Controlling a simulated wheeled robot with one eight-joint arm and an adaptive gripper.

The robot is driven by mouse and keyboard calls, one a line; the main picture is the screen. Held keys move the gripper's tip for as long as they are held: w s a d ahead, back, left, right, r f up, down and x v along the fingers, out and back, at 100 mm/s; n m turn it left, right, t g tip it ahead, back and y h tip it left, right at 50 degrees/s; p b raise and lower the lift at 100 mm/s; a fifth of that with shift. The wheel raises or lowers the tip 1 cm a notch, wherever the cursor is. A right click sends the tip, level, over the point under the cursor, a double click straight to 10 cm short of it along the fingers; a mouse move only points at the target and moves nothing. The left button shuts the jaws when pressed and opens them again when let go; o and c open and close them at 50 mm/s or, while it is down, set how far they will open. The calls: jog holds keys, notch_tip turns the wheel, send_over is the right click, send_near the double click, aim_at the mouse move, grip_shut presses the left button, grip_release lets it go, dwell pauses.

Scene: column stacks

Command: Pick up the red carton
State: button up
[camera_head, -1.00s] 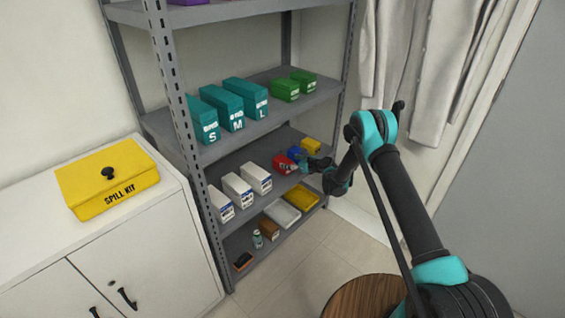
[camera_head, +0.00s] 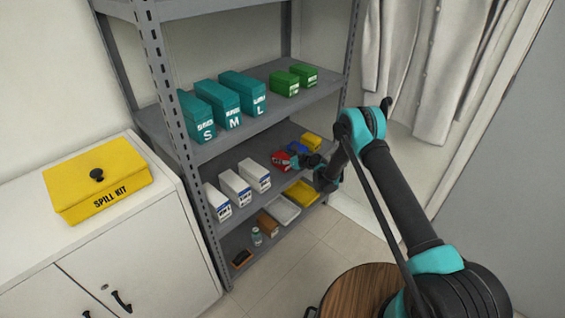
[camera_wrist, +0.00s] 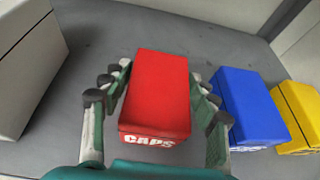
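The red carton (camera_wrist: 157,92), with white "CAPS" lettering on its front, stands upright on a grey shelf. It also shows in the head view (camera_head: 281,161) on the middle shelf. My gripper (camera_wrist: 158,95) is around the carton, with fingers along its left and right sides. A gap shows between the left fingers and the carton; the right fingers are very near its side, and contact cannot be told. In the head view my gripper (camera_head: 297,162) reaches the shelf from the right and partly covers the carton's right side.
A blue carton (camera_wrist: 247,108) stands close to the right fingers, with a yellow carton (camera_wrist: 299,115) beyond it. A white box (camera_wrist: 25,65) stands to the left. The upper shelf (camera_head: 270,105) is above my gripper. A round wooden stool (camera_head: 360,295) is below my arm.

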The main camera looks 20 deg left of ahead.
jog(key=c, duration=0.7)
